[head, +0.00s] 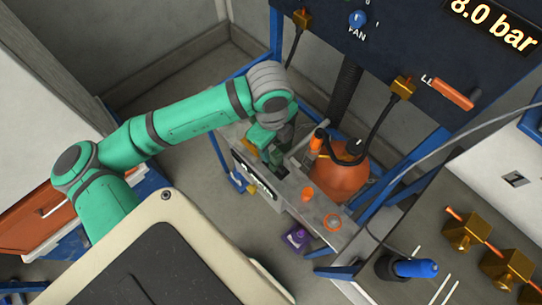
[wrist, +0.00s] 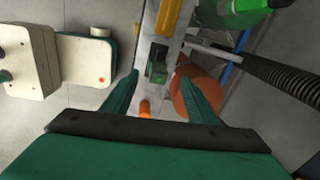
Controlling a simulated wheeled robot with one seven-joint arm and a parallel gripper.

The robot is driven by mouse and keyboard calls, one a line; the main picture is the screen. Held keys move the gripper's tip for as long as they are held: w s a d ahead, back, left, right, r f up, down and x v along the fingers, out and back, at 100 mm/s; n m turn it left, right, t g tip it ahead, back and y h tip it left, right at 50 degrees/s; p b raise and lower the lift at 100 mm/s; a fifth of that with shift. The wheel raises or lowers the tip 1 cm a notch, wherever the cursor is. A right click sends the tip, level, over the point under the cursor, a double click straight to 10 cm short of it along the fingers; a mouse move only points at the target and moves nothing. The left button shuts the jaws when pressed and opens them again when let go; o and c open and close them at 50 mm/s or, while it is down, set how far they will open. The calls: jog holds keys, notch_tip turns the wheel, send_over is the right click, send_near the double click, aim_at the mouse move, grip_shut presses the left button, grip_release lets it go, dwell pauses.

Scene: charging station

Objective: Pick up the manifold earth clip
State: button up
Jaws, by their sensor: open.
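My gripper (wrist: 159,75) is open and empty, its two green fingers apart. In the head view my gripper (head: 272,150) is low over the narrow grey bench, partly hidden by my wrist. A small dark green block-like part (wrist: 157,70) shows between and beyond the fingertips in the wrist view; it may be the manifold earth clip, but I cannot tell for sure. An orange piece (wrist: 145,109) shows nearer my palm, between the fingers. No contact with the fingers is clear.
An orange tank (head: 340,180) stands close behind, with a black hose. A dark panel (head: 400,50) rises behind. A purple object (head: 297,238) is below the bench.

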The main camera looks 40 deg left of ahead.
aim_at(278, 155)
jog(key=shift+w+d+r+m+g, duration=0.1)
jog(key=shift+d+r+m+g, duration=0.2)
jog(key=shift+d+r+m, duration=0.45)
notch_tip(278, 155, down, 5)
jog(key=shift+a+r, duration=0.1)
jog(key=shift+a+f, duration=0.2)
jog(key=shift+f, duration=1.2)
jog(key=shift+a+f, duration=0.15)
jog(key=shift+f, duration=1.2)
jog(key=c, duration=1.2)
